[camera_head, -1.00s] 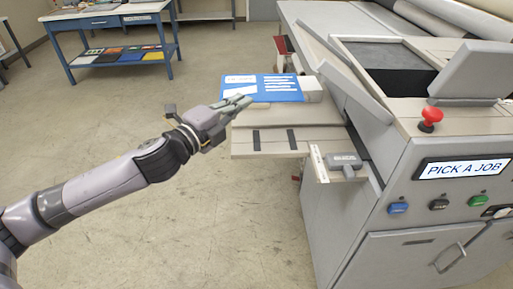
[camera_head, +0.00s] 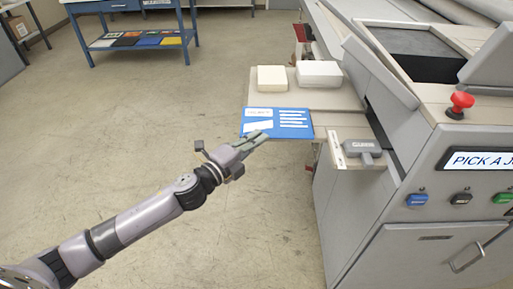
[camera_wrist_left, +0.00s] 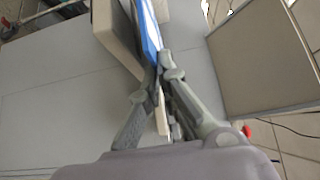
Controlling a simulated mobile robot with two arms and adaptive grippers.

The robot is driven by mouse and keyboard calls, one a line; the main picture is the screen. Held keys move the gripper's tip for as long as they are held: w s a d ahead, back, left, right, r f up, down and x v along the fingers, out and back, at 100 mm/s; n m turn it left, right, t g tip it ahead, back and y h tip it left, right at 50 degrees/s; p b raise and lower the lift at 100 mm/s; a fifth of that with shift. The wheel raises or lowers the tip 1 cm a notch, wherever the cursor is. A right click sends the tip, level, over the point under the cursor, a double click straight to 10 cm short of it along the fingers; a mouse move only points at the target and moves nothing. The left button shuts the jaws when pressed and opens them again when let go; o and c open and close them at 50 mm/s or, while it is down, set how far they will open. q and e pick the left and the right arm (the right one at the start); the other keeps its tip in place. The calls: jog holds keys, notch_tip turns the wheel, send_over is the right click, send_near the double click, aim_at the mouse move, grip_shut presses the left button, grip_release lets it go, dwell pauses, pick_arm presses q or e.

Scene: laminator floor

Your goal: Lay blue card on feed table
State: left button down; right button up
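The blue card (camera_head: 292,124), with white print, is held at its near left edge by my left gripper (camera_head: 256,139). In the left wrist view the two fingers (camera_wrist_left: 163,74) close on the card's edge (camera_wrist_left: 149,28), which is seen nearly edge-on. The card overlaps the front part of the beige feed table (camera_head: 335,98) in the head view. I cannot tell whether it touches the surface. My right gripper is not in view.
A cream stack (camera_head: 271,79) and a white stack (camera_head: 319,75) sit at the back of the feed table. A grey handled tool (camera_head: 363,147) lies on a small ledge at right. The laminator body (camera_head: 410,231) stands at right. A blue table (camera_head: 138,44) stands far back.

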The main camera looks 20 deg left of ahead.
pick_arm(q)
notch_tip(320, 180, down, 2)
jog(key=shift+f, duration=0.2)
jog(key=shift+f+b, duration=0.2)
jog(key=shift+b, duration=0.1)
jog(key=c, duration=1.8)
grip_release()
jog(key=shift+r, duration=0.1)
jog(key=b+v, duration=0.2)
jog(key=v, duration=1)
jog(key=shift+b, duration=0.35)
